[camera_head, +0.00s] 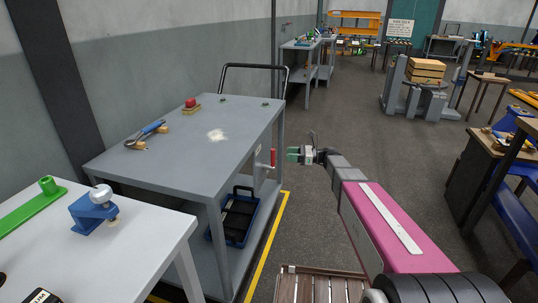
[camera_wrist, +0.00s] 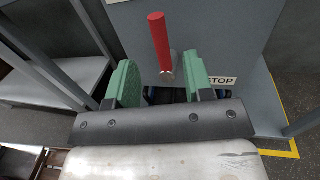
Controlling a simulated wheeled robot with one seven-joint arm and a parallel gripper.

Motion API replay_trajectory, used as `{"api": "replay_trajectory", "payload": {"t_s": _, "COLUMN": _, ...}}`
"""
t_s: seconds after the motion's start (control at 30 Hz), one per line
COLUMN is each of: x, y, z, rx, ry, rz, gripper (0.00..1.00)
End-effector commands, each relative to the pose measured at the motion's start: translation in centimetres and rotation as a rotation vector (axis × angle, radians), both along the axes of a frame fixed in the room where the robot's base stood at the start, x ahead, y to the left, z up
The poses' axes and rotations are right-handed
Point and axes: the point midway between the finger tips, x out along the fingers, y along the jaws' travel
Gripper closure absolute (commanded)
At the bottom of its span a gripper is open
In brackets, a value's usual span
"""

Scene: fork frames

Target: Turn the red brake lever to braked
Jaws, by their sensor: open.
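The red brake lever (camera_head: 273,157) is on the right end of the grey workbench cart, below its top. Its handle points up in the head view. In the wrist view the red handle (camera_wrist: 159,38) stands nearly upright, leaning slightly left, above a round grey pivot. My gripper (camera_head: 293,155) is just right of the lever, apart from it in the head view. In the wrist view my gripper's green fingers (camera_wrist: 160,82) are spread apart, with the lever beyond and between them. Nothing is held. A white label (camera_wrist: 219,81) reading "STOP" is right of the pivot; the rest of the label is hidden.
The grey cart (camera_head: 190,165) has a black push handle (camera_head: 250,66) and a blue crate (camera_head: 238,217) on its lower shelf. A white table (camera_head: 150,235) stands at the front left. Yellow tape (camera_head: 268,245) marks the floor.

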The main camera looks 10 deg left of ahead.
Motion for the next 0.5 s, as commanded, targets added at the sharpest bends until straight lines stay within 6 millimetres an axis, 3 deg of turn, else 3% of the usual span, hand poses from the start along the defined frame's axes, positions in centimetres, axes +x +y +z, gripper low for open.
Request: {"api": "replay_trajectory", "payload": {"t_s": 0.5, "x": -0.5, "y": 8.2, "z": 0.0, "rx": -0.003, "ry": -0.003, "rz": 0.001, "gripper": 0.53}}
